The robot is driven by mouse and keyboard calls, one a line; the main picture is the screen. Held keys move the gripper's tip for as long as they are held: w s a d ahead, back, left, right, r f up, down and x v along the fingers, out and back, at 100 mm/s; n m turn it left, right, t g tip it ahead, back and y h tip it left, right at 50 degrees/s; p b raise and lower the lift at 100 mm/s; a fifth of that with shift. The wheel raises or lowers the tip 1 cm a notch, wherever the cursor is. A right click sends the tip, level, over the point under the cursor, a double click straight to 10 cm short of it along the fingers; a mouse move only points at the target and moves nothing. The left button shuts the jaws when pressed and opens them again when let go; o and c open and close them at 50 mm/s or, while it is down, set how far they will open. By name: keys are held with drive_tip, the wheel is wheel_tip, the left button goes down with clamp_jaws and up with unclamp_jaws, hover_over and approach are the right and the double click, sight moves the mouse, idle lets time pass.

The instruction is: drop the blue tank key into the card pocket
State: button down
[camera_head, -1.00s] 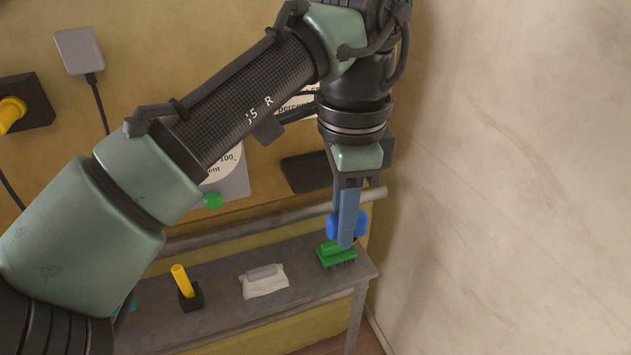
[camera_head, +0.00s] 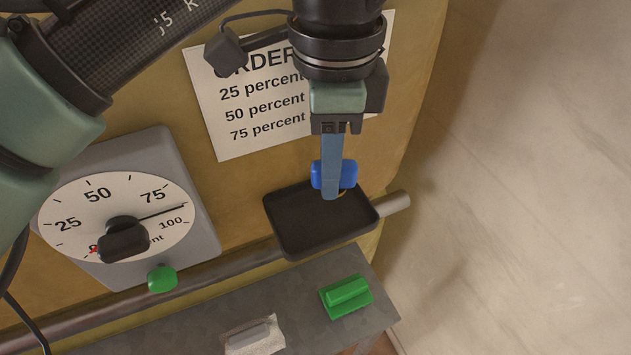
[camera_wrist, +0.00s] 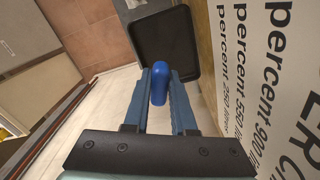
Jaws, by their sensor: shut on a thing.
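My gripper (camera_head: 331,190) is shut on the blue tank key (camera_head: 347,174) and points downward. In the wrist view the key (camera_wrist: 159,82) sits between my two blue fingertips. The card pocket appears to be the black shallow tray (camera_head: 300,225) on the front of the tan boiler, below the order sheet. In the head view the key overlaps the tray's back right part; I cannot tell the height between them. In the wrist view the tray (camera_wrist: 150,40) lies beyond the fingertips, and the key overlaps its near edge.
A dial gauge (camera_head: 75,222) with a black knob and a green button (camera_head: 162,279) is at left. The order sheet (camera_head: 225,125) hangs behind my gripper. A pipe (camera_head: 215,266) runs below. A green brush (camera_head: 346,297) and a white cloth (camera_head: 254,338) lie on the grey shelf.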

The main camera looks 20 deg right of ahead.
drive_tip(key=shift+s+f+b, duration=0.1)
drive_tip(key=shift+f+b, duration=0.4)
drive_tip(key=shift+f, duration=0.05)
wheel_tip(320, 180, down, 5)
drive_tip(key=b, duration=0.5)
drive_tip(key=shift+r, duration=0.1)
drive_tip(key=c, duration=0.7)
unclamp_jaws()
drive_tip(key=shift+o, duration=0.2)
drive_tip(key=shift+r, duration=0.1)
wheel_tip(320, 180, up, 13)
drive_tip(key=p, duration=0.2)
drive_tip(key=shift+p, duration=0.35)
